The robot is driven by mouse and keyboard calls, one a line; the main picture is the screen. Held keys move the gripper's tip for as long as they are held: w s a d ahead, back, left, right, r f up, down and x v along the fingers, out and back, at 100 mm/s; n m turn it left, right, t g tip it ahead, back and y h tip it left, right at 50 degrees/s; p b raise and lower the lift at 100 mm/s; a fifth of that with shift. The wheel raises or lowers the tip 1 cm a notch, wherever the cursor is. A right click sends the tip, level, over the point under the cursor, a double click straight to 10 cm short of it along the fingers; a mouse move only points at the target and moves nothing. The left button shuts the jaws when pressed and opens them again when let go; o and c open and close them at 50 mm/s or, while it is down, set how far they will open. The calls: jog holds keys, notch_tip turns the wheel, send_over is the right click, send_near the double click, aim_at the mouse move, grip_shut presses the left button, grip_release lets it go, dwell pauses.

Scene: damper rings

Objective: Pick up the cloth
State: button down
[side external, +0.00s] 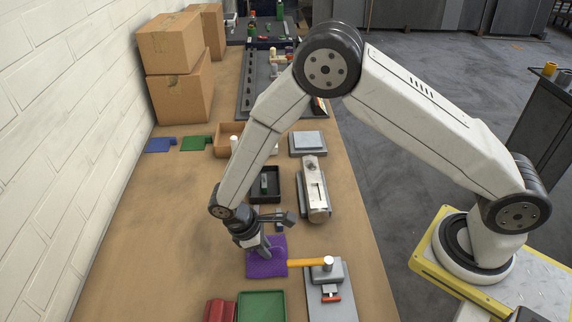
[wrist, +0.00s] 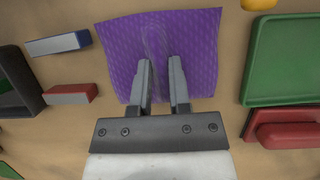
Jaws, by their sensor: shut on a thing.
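The purple cloth (side external: 268,268) lies on the wooden bench near its front. In the wrist view the cloth (wrist: 201,45) is a roughly square, textured sheet with slightly wavy edges. My gripper (wrist: 160,66) is over its near-middle part, with the two fingers a small gap apart and a raised fold of cloth between their tips. It is shut on that fold. In the side view my gripper (side external: 262,249) points down onto the cloth and hides part of it. The rest of the cloth appears spread on the bench.
A yellow-handled hammer (side external: 305,263) lies just right of the cloth, its head by a grey clamp block. A green tray (side external: 262,307) and a red container (side external: 219,312) stand in front.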

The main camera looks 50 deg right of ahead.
jog(key=shift+r, duration=1.4)
jog(key=shift+w+a, duration=0.15)
jog(key=shift+a, duration=0.05)
jog(key=w+a, duration=1.2)
jog(key=shift+w+a, duration=0.1)
jog(key=shift+a, duration=0.05)
jog(key=shift+w+a, duration=0.1)
